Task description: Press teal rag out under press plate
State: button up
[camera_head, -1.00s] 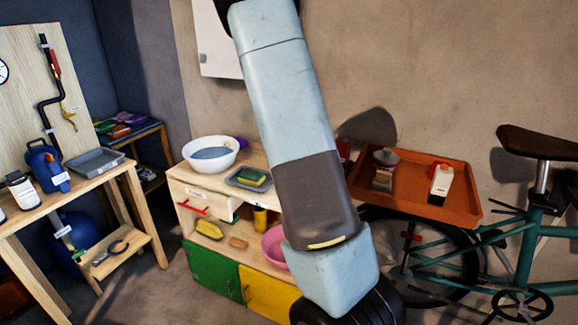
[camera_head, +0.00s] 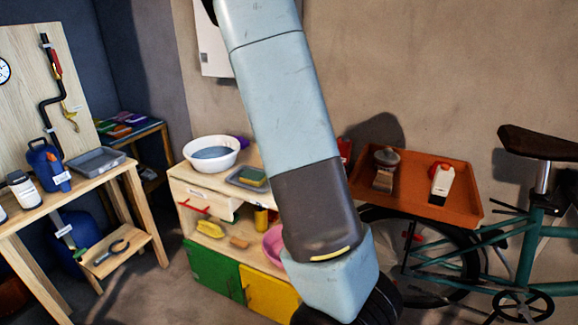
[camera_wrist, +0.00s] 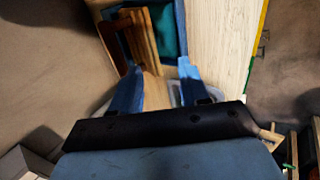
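I see nothing clearly clamped. In the head view my gripper is hidden behind my arm, and I cannot pick out the rag or press there.
In the head view a wooden bench holds a white basin (camera_head: 211,154) and a grey tray (camera_head: 245,178). An orange tray (camera_head: 410,190) lies right of my arm, above a teal bicycle (camera_head: 527,240). A workbench (camera_head: 80,190) stands at left. Floor between the benches is clear.

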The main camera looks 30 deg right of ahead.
jog(key=s+a+r, duration=0.2)
jog(key=s+a, duration=0.1)
jog(key=a, duration=0.2)
jog(key=shift+s+a+r, duration=0.15)
jog(key=shift+s+a, duration=0.1)
jog(key=shift+s, duration=0.1)
dwell(0.6)
jog(key=shift+r, duration=0.1)
dwell(0.4)
jog(key=v, duration=1.3)
jog(key=shift+a+r, duration=0.2)
dwell(0.6)
jog(key=s+a+r+m+y, duration=0.2)
jog(key=s+a, duration=0.1)
jog(key=s, duration=0.3)
jog(key=s+a+r+m+t+y, duration=0.1)
jog(key=s+a+r+m, duration=0.1)
jog(key=s, duration=0.5)
jog(key=s+a+r+m+y, duration=0.2)
jog(key=s+a+r, duration=0.2)
jog(key=s+a, duration=0.2)
jog(key=shift+s+a+m+t+y, duration=0.3)
jog(key=shift+s+t, duration=0.1)
jog(key=shift+s, duration=0.15)
jog(key=shift+o, duration=0.2)
